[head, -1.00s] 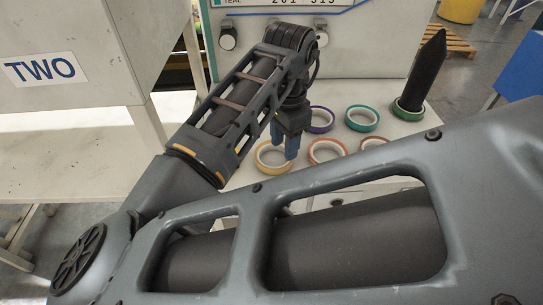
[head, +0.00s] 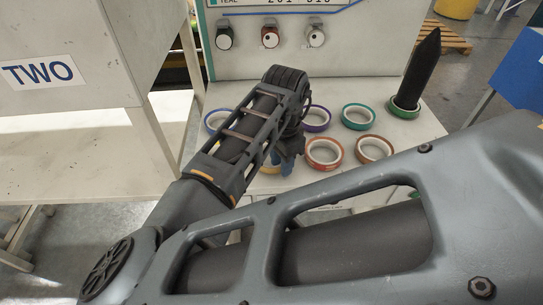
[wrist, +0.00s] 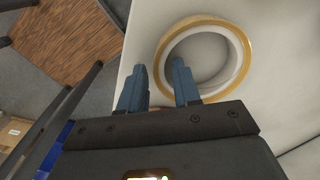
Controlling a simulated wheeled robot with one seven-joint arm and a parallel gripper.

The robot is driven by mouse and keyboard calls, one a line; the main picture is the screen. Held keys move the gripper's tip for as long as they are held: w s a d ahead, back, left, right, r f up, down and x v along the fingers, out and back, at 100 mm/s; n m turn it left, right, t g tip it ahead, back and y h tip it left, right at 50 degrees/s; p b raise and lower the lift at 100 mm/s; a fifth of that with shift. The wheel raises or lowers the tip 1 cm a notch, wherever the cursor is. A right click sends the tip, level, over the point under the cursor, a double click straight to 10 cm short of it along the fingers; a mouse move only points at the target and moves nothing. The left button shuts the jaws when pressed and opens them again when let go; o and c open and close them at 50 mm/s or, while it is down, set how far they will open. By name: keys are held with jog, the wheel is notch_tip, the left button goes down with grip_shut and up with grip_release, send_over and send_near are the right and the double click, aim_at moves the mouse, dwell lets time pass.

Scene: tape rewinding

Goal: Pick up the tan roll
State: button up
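A yellow-tan roll (wrist: 243,45) lies flat on the pale table in the wrist view. In the head view only a sliver of this roll (head: 268,169) shows behind my gripper (head: 281,163). My gripper, with its two blue fingers, also shows in the wrist view (wrist: 159,70). It is open and empty, with the roll's near left wall lined up between the fingertips: one finger is toward the hole, the other outside. I cannot tell how far the tips are above the table. A browner roll (head: 361,149) lies farther right.
An orange-red roll (head: 308,155) lies close right of my gripper. Blue (head: 209,124), purple (head: 328,117) and teal (head: 375,117) rolls lie behind. A green roll (head: 405,112) surrounds the base of a black cone (head: 422,68). A panel with knobs (head: 345,50) stands behind.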

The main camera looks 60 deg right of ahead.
grip_shut()
jog(key=shift+r, duration=0.15)
